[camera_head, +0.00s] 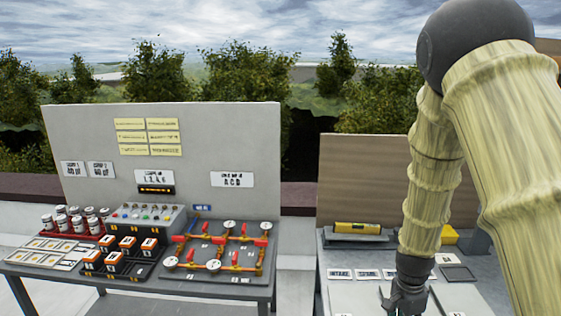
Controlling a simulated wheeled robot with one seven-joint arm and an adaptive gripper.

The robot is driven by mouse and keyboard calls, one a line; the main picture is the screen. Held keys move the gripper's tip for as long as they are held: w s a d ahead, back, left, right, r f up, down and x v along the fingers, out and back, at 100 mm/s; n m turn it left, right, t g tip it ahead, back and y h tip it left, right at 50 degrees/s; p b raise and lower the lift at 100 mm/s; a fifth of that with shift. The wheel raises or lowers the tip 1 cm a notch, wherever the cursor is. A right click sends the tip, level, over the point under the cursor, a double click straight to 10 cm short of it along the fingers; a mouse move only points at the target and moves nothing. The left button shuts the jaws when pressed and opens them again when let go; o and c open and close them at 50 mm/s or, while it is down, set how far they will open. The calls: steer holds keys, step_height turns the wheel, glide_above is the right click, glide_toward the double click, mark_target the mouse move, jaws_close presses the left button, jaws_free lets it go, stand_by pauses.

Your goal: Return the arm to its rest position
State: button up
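My arm comes in from the right edge, bends at a dark joint at the top right, and reaches down over the right table (335,262). My gripper (402,305) is a dark shape at the bottom of the picture, above the light panels of that table. Its lower end lies at the picture's edge, so I cannot tell whether its fingers are open or shut, or whether they hold anything.
A yellow cylinder (357,229) lies in a dark holder at the right table's back. The left table (120,284) carries red-valved pipework (215,252), a grey control box (147,218), orange-and-black blocks (128,243) and white jars (75,220). A gap separates the tables.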

steer(key=s+a+f+n, duration=0.1)
steer(key=s+f+n, duration=0.4)
steer(key=f, duration=0.6)
steer(key=s+a+f+n, duration=0.2)
steer(key=s+f, duration=0.3)
steer(key=s, duration=0.4)
steer(key=s+a+f+n, duration=0.3)
steer(key=s+f+n, duration=0.2)
steer(key=s, duration=0.3)
steer(key=s+a+f+n+b, duration=0.1)
steer(key=s+a+f+n, duration=0.2)
steer(key=s+f, duration=0.3)
steer(key=s, duration=0.3)
steer(key=shift+s+a+y, duration=0.2)
steer(key=shift+s+y, duration=0.1)
steer(key=shift+y, duration=0.1)
